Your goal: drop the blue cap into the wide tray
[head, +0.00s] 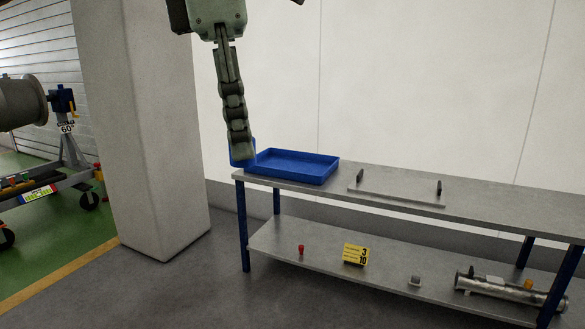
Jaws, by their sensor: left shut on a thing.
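The wide tray (305,160) is blue, shallow and empty as far as I see. It lies on the left end of the bench top. My left gripper (242,153) hangs down from above, its fingers shut on the blue cap (233,156). The fingers hide most of the cap. The cap shows at the tray's left end, by the bench's left edge; I cannot tell its height or whether it touches the tray. My right gripper is not in view.
The bench top (480,208) also bears a flat plate with two dark uprights (400,192). A pillar (160,130) stands left.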

